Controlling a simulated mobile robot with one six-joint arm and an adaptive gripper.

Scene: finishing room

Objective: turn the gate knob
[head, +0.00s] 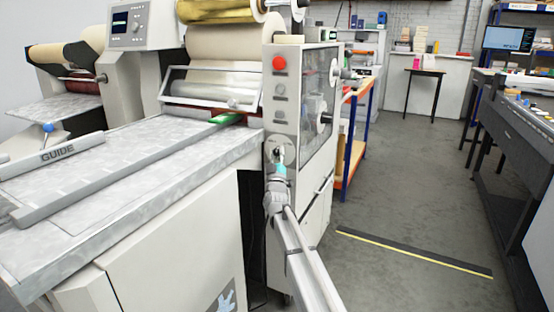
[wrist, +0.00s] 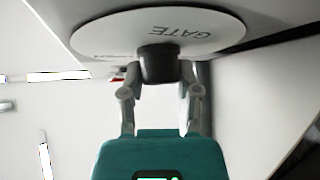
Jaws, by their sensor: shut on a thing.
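The gate knob (wrist: 158,64) is a dark round knob on a pale oval plate (wrist: 215,30) marked GATE, which appears upside down in the wrist view. My gripper (wrist: 160,85) has its two grey fingers on either side of the knob and is shut on it. In the head view my gripper (head: 278,158) reaches the front of the grey machine panel (head: 292,110), low below the red button. The knob itself is mostly hidden there behind the gripper. How far the knob is turned cannot be told.
A red button (head: 279,63) and two grey buttons sit above on the same panel. The feed table (head: 130,150) with a GUIDE bar (head: 60,155) lies to the left. A shelf with blue posts (head: 350,140) stands behind right. Open floor (head: 400,200) lies to the right.

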